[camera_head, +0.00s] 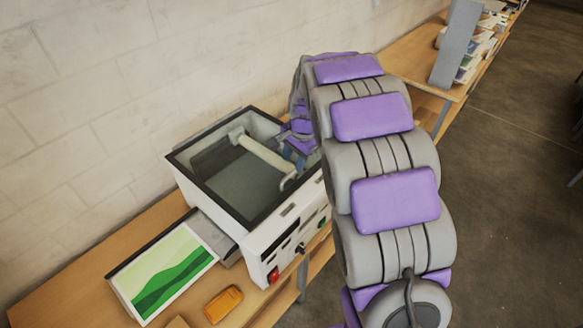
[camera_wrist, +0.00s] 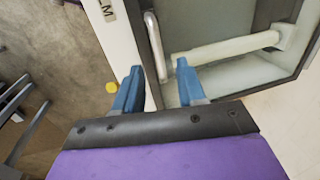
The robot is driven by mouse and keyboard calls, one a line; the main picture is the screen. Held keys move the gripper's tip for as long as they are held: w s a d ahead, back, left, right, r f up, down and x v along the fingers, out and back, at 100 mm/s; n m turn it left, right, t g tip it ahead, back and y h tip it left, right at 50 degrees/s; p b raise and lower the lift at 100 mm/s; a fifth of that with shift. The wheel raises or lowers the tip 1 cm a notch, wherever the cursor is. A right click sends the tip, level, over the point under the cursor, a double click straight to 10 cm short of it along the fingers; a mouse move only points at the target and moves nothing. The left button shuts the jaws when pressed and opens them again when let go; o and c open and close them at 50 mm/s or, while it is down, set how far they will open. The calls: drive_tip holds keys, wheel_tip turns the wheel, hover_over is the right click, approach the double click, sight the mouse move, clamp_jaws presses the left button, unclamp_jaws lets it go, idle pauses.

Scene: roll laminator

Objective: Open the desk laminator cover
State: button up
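The desk laminator (camera_head: 262,245) is a white box with a clear, dark-framed cover (camera_head: 207,185) on top. The cover appears down, and a pale roller (camera_head: 262,153) shows through it. A pale handle (camera_head: 288,182) stands at the cover's front right edge; it also shows as a metal bar in the wrist view (camera_wrist: 155,45). My gripper (camera_wrist: 158,66) has blue fingers spread apart. In the picture the handle's lower end lies between the fingertips, and I cannot tell whether they touch it. In the head view my arm partly hides the gripper and the laminator's right side.
A green-patterned sheet (camera_head: 165,272) lies on a tray at the laminator's left. An orange object (camera_head: 223,304) lies on the wooden bench (camera_head: 85,262) in front. A red switch (camera_head: 273,275) is on the front panel. A wall stands close behind; floor is open at right.

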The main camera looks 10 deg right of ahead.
sight(292, 173)
drive_tip(key=shift+w+a+f, duration=0.1)
drive_tip(key=shift+w+f, duration=0.1)
drive_tip(key=shift+f, duration=1.15)
drive_tip(key=shift+w+f, duration=0.2)
drive_tip(key=shift+f, duration=1.15)
drive_tip(key=shift+c, duration=0.2)
clamp_jaws()
